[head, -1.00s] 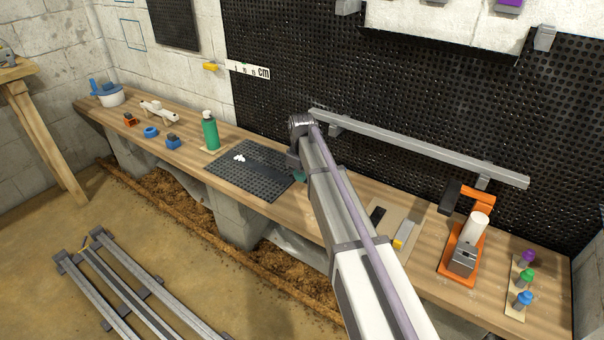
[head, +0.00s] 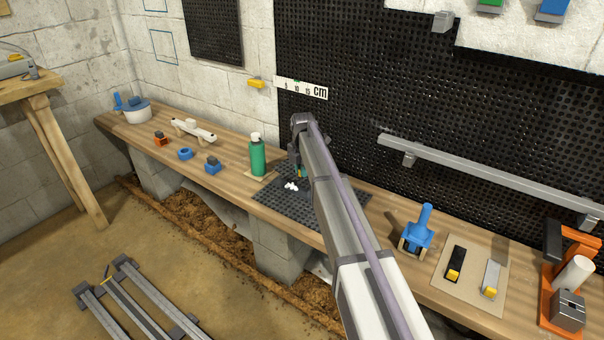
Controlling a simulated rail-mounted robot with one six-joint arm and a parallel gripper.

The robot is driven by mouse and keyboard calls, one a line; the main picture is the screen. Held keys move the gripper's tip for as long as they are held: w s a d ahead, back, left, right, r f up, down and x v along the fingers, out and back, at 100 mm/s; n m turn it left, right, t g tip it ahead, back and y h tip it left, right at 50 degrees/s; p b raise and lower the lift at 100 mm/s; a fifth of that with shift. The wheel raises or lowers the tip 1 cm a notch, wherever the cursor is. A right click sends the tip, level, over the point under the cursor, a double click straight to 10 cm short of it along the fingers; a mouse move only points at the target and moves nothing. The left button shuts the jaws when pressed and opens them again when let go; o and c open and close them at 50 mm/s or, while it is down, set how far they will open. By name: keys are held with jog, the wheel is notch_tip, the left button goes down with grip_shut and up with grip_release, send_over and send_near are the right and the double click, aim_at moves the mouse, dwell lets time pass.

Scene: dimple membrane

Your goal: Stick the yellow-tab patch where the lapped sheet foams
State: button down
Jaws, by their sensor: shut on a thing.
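The black dimpled sheet (head: 340,202) lies on the bench, with a darker band across it. White foam (head: 291,186) sits on it, just in front of my gripper. My gripper (head: 299,172) is low over the sheet's back part, shut on a small teal-and-yellow thing (head: 299,171). That thing is mostly hidden by the fingers, and I cannot tell whether it touches the sheet. A black piece with a yellow tab (head: 455,263) and a grey piece with a yellow tab (head: 491,277) lie on a tan board (head: 471,282) at the right.
A green bottle (head: 258,157) stands close left of the sheet. A blue-handled tool (head: 417,232) stands right of my arm. An orange stand (head: 562,290) is at the far right. Small blue and orange parts lie on the left bench. A grey rail (head: 490,175) crosses the wall.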

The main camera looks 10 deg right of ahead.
aim_at(304, 191)
jog(key=shift+s+d+n, duration=0.2)
jog(key=shift+s+n, duration=0.05)
jog(key=shift+n, duration=0.55)
jog(key=shift+r, duration=0.1)
notch_tip(304, 191, down, 6)
jog(key=b, duration=0.6)
jog(key=shift+f, duration=0.25)
jog(key=shift+f+b, duration=0.3)
jog(key=shift+b, duration=0.25)
jog(key=c, duration=1.1)
grip_release()
jog(key=shift+o, duration=0.2)
jog(key=shift+r, duration=0.15)
notch_tip(304, 191, up, 11)
jog(key=p, duration=1.1)
